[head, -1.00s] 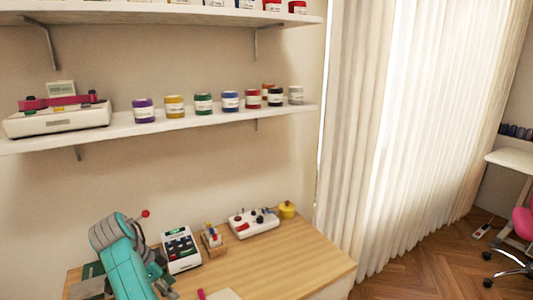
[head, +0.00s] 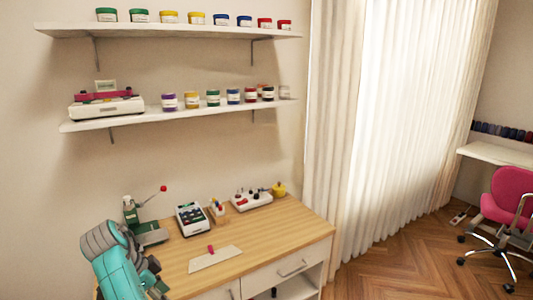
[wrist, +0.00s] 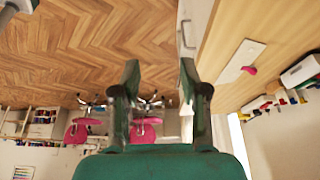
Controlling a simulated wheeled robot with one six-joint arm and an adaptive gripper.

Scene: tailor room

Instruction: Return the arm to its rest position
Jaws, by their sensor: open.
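My arm (head: 117,268), teal with grey joints, is folded at the lower left of the head view, in front of the desk's left end. My gripper (wrist: 159,80) shows in the wrist view with its two dark green fingers apart and nothing between them. The wrist picture is upside down, with the floor at the top. The fingers point out over the floor beside the desk and touch nothing that I can see. In the head view the fingertips cannot be made out clearly.
The wooden desk (head: 270,238) bears a white plate with a pink knob (head: 215,258), a button device (head: 192,219), a white control box (head: 251,200) and a green machine (head: 148,232). Shelves with jars hang above. A pink chair (head: 508,200) stands right. The floor (head: 400,265) between is clear.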

